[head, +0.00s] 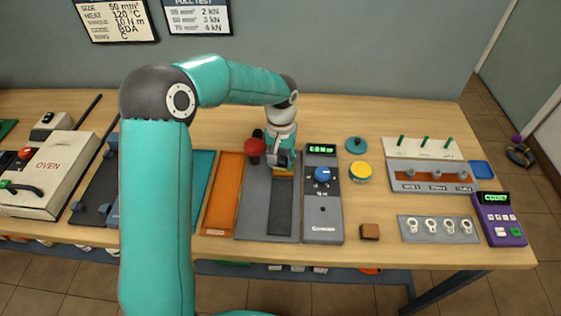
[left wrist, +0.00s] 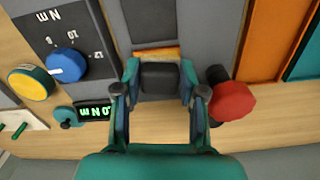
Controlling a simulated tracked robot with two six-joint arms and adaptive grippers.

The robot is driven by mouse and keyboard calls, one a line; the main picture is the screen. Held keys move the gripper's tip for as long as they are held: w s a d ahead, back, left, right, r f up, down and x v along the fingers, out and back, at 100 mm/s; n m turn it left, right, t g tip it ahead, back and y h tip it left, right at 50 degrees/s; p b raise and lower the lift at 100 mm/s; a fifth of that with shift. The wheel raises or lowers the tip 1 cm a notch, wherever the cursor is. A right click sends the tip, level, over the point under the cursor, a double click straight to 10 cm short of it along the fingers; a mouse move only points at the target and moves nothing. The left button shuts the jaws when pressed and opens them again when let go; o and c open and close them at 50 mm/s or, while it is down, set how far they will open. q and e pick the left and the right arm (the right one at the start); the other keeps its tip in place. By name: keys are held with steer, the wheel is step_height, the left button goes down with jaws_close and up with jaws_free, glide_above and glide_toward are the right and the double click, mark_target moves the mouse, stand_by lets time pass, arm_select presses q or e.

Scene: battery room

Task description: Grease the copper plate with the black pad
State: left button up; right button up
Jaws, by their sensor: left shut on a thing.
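My left gripper (head: 281,164) points down over the far end of the grey fixture and is shut on a small black block, which looks like the black pad (left wrist: 160,77). In the left wrist view the pad sits between the two fingers (left wrist: 160,85). A narrow orange-copper edge, apparently the copper plate (head: 284,173), shows just under the gripper. It also shows beside the pad in the left wrist view (left wrist: 157,52). Most of it is hidden by the pad and fingers. I cannot tell whether pad and plate touch. My right gripper is not in view.
A red knob (head: 254,147) stands close left of the gripper. A grey meter with a blue dial (head: 322,175) is close right. A yellow-topped tin (head: 360,171), brown block (head: 370,231) and tray of lugs (head: 440,229) lie further right. An orange panel (head: 224,190) lies left.

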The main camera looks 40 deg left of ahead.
arm_select(q)
steer(key=shift+r+p, duration=1.1)
steer(key=shift+r, duration=0.95)
